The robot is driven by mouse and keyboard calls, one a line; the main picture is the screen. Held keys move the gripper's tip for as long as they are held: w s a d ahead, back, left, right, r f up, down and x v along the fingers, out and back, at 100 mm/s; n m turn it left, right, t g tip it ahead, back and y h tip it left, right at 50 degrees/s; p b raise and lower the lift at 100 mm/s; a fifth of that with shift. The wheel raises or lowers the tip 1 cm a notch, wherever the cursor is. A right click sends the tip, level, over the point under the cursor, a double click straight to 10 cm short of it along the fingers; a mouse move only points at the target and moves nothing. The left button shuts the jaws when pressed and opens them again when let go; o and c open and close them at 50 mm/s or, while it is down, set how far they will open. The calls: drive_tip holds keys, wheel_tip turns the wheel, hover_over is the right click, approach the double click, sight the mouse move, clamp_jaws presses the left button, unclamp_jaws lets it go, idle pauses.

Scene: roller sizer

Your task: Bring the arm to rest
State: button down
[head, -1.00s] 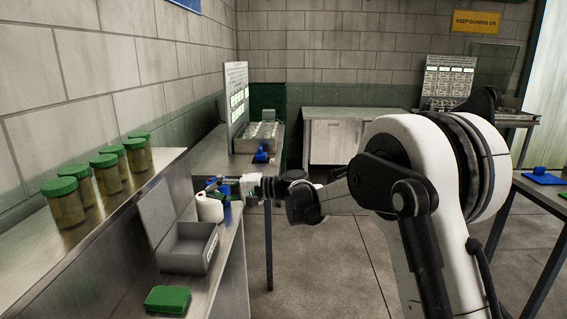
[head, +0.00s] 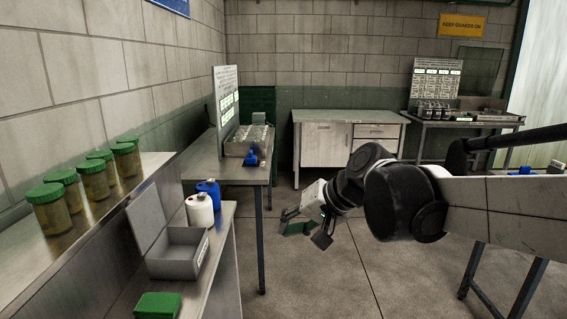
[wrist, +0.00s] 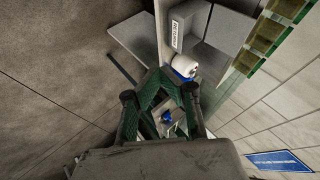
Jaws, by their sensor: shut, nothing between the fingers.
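My gripper (head: 304,229) hangs over the open floor, right of the left-hand benches and apart from them, with its fingers pointing down. It is shut and empty. In the wrist view my gripper (wrist: 166,78) shows its dark green finger links closing together from both sides. My black and white arm reaches in from the right side of the head view, its upper link nearly level. No object is held or touched by the fingers.
A white bottle (head: 200,210) and a blue bottle (head: 208,192) stand on the left bench behind an open grey box (head: 172,264). A green box (head: 158,305) and several green-lidded jars (head: 52,212) are nearer. A white cabinet (head: 322,146) stands behind. The middle floor is clear.

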drive_tip(key=s+d+f+t+h, duration=0.1)
drive_tip(key=s+d+f+h, duration=0.2)
drive_tip(key=s+d, duration=0.6)
drive_tip(key=s+d+f+t+h, duration=0.1)
drive_tip(key=s+d+f+h, duration=0.3)
drive_tip(key=s+d, duration=0.6)
drive_tip(key=shift+f+n, duration=0.3)
drive_tip(key=shift+f, duration=0.25)
